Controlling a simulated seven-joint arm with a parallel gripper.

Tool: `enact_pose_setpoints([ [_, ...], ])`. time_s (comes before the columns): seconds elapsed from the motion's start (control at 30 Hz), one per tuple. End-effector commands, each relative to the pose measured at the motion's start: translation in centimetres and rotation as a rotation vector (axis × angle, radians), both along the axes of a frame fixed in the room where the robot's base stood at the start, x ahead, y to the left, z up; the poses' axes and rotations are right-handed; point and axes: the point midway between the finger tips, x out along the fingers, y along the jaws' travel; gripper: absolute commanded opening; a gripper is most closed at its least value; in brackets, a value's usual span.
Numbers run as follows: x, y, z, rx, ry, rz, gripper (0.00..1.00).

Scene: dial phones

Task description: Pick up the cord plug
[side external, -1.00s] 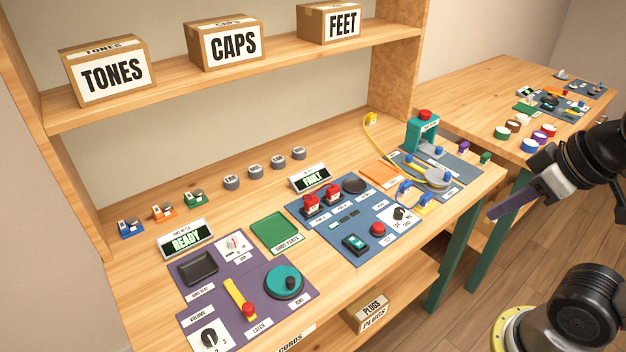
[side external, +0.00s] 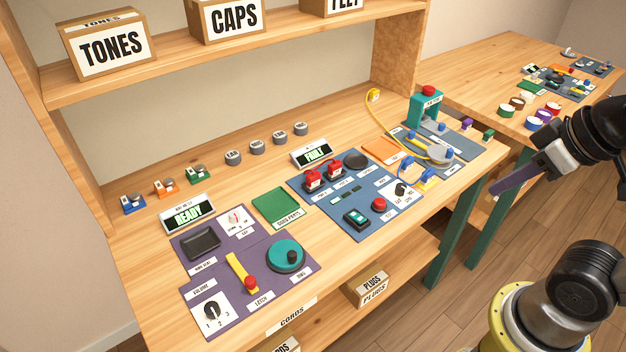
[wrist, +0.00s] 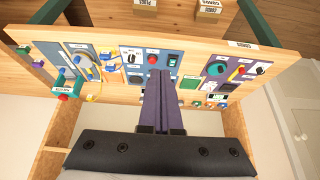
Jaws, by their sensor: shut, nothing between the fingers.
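A yellow cord (side external: 383,122) rises from the grey round part (side external: 440,154) on the right-hand blue-grey mat. It ends in a small yellow block, seemingly the cord plug (side external: 374,95), at the back of the bench. Another small yellow piece (side external: 427,174) sits near the blue clips at the mat's front; I cannot tell whether it belongs to the cord. My gripper (side external: 494,191) hangs in front of the bench at the right, away from the cord, its long purple fingers shut and empty. In the wrist view the cord (wrist: 88,68) lies left of my fingers (wrist: 160,74).
A teal press with a red top (side external: 428,104) stands beside the cord. A second bench (side external: 490,75) is at the right. The back strip of the main bench has free room.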

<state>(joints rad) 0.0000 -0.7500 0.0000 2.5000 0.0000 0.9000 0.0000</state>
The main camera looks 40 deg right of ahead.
Motion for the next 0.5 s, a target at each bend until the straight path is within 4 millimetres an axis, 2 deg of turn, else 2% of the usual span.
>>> enact_pose_setpoints([
  [0.3, 0.00, 0.00, 0.00, 0.000, 0.000, 0.000, 0.00],
  [0.37, 0.00, 0.00, 0.00, 0.000, 0.000, 0.000, 0.09],
  [0.5, 0.00, 0.00, 0.00, 0.000, 0.000, 0.000, 0.34],
])
